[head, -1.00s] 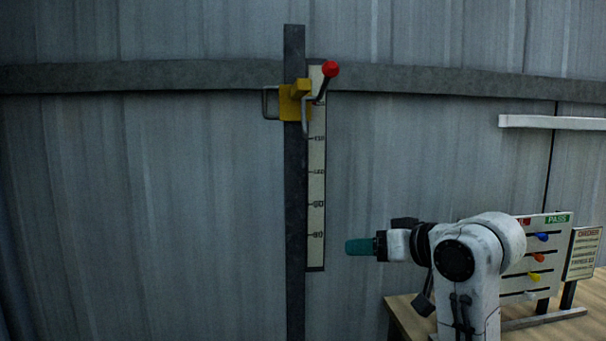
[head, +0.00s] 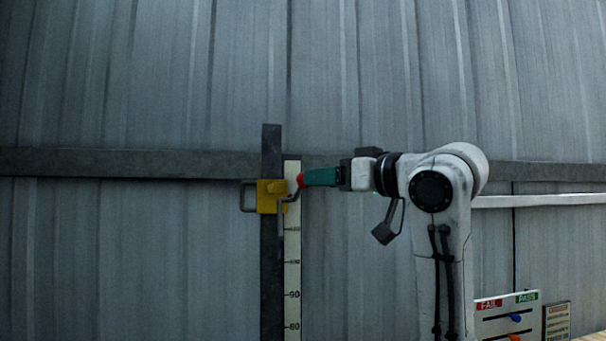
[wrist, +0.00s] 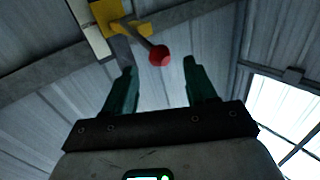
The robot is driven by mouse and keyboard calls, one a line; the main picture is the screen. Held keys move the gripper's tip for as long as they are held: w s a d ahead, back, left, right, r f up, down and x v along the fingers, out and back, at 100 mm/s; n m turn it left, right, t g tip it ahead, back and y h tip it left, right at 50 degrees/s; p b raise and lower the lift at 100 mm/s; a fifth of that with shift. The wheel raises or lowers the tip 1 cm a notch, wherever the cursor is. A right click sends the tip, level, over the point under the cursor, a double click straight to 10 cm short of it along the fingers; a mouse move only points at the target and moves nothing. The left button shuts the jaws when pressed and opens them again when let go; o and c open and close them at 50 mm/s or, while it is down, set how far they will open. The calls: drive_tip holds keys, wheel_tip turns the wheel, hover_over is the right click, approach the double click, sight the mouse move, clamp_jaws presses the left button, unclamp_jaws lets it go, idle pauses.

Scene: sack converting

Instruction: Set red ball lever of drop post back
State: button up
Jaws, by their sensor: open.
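The drop post (head: 271,250) is a dark upright bar with a pale numbered scale beside it. A yellow clamp block (head: 268,197) sits near its top, with a grey loop handle on its left side. The lever's red ball (head: 300,181) is right of the block, and it also shows in the wrist view (wrist: 159,56) on a dark rod. My gripper (head: 308,178) has teal fingers and is level with the ball. In the wrist view the fingers (wrist: 160,75) are open, with the ball centred between and just beyond their tips. Contact cannot be told.
A grey horizontal rail (head: 130,163) crosses the corrugated wall behind the post. A FAIL/PASS board (head: 506,315) with coloured pegs and a small notice (head: 557,322) stand at lower right. Free room lies left of the post.

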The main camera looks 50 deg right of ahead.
drive_tip(key=w+p, duration=0.1)
drive_tip(key=w, duration=0.5)
drive_tip(key=shift+p, duration=0.35)
clamp_jaws()
idle(0.3)
